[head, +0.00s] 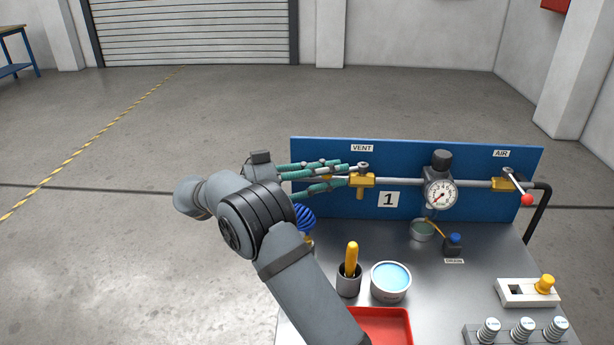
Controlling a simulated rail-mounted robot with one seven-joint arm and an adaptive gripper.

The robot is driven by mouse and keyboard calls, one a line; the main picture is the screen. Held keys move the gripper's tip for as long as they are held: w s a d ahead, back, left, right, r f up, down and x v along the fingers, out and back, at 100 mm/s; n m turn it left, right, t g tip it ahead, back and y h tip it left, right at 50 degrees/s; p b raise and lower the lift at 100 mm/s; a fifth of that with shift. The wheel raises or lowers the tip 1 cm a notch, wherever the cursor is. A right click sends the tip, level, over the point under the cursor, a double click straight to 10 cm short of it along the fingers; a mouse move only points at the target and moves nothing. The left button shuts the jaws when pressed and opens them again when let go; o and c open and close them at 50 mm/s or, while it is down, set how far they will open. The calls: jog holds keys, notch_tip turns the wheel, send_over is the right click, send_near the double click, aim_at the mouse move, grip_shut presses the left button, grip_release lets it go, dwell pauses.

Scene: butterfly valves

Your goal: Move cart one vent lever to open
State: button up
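The cart's blue back panel (460,158) carries the number 1 plate (388,199) and a VENT label (361,148). Below that label sits the brass vent valve (362,180) on a grey pipe, with a small stem on top. My gripper (346,174) reaches in from the left, its teal fingers level with the pipe and their tips at the valve's left side. One finger lies lower than the others, with a gap between. The vent lever's handle is not clearly visible; the fingers may hide it. I cannot tell whether they hold it or touch the valve.
Right of the vent are a pressure gauge (440,194) and the AIR valve (503,184) with a red-knobbed lever (526,199). The cart top holds a cup (348,283), a blue-filled bowl (391,281), a red tray (389,321) and a white switch block (515,293).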

jog(key=v, duration=1)
jog(key=shift+a, duration=0.2)
